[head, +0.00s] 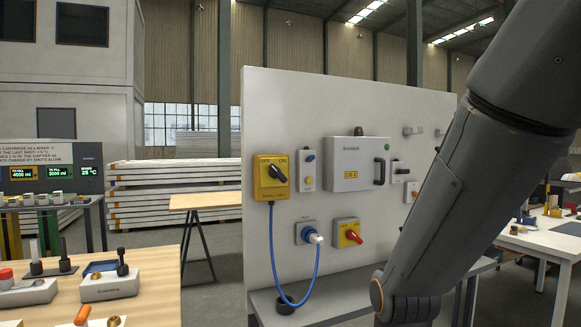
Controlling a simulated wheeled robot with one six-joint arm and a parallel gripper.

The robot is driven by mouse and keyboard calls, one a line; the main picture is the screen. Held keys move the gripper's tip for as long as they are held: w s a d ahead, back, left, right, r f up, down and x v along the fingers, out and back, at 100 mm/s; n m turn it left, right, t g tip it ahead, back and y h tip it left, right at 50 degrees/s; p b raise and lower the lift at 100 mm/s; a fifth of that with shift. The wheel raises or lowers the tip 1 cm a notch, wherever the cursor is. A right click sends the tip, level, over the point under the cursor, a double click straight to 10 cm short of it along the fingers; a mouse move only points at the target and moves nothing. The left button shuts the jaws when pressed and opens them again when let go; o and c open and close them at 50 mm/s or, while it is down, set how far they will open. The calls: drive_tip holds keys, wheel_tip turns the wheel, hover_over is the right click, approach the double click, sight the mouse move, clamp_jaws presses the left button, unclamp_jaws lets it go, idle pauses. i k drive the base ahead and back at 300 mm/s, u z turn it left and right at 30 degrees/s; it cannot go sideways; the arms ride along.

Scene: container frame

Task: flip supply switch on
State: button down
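A yellow switch box (271,191) is mounted on the left part of an upright pale panel (310,105). It has a black rotary knob (277,174), with small OFF and ON marks above it. The knob sits at a slant; which mark it points to cannot be told at this size. Small lettering under the box appears to read "supply". A blue cable (273,245) runs down from the box. My arm crosses the right side of the view in front of the panel. My gripper is not in view.
The panel also carries a red-and-yellow rotary switch (349,235), a blue-and-white plug socket (305,233), a push-button box (308,172) and a grey enclosure (352,176) with a black handle. A wooden workbench (148,305) with devices stands at left, another table (545,240) at right.

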sight(275, 172)
drive_tip(key=z, duration=0.25)
drive_tip(key=i, duration=1.35)
drive_tip(key=u, duration=0.3)
